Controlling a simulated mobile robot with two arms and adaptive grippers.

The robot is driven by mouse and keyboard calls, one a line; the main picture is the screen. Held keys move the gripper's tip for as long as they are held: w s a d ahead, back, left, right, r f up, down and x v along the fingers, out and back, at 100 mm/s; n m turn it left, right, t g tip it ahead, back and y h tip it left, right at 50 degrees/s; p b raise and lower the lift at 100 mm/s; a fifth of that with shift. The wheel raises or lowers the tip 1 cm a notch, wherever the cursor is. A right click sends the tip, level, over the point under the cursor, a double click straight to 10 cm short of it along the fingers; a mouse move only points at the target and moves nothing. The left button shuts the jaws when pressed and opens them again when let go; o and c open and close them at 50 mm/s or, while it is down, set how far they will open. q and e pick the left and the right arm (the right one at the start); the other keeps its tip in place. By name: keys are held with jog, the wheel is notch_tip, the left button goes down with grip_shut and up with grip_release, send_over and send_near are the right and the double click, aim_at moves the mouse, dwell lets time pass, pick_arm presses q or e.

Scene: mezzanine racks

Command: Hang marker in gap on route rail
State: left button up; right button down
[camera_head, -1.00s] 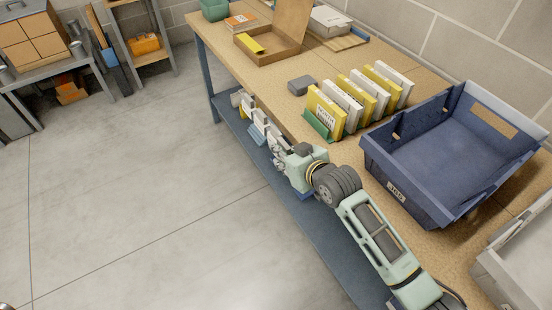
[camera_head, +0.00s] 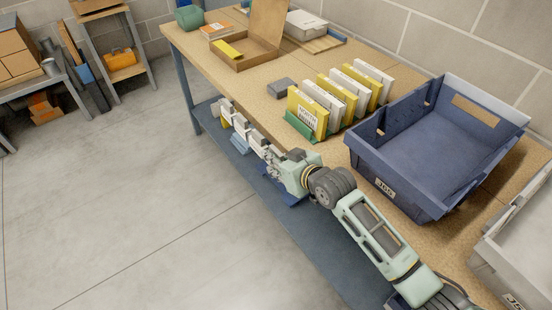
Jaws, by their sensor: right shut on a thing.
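My right gripper (camera_head: 273,163) is low at the bench's front edge, with its arm coming from the lower right. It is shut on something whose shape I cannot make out. A dark blue piece (camera_head: 291,194) shows just below the gripper, and I cannot tell if it is held. Several small white and yellow markers (camera_head: 240,124) hang in a row along the front edge, beyond the fingertips. A light blue piece (camera_head: 243,141) shows below them. The rail itself and any gap are too small or hidden to tell. My left gripper is not in view.
On the bench (camera_head: 255,92), yellow and white plates stand in a green rack (camera_head: 300,125). A blue bin (camera_head: 418,198) is to the right, with a grey bin (camera_head: 492,262) nearer. An open cardboard box (camera_head: 262,60) is farther back.

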jog(key=shift+f, duration=0.1)
jog(key=c, duration=1.5)
grip_release()
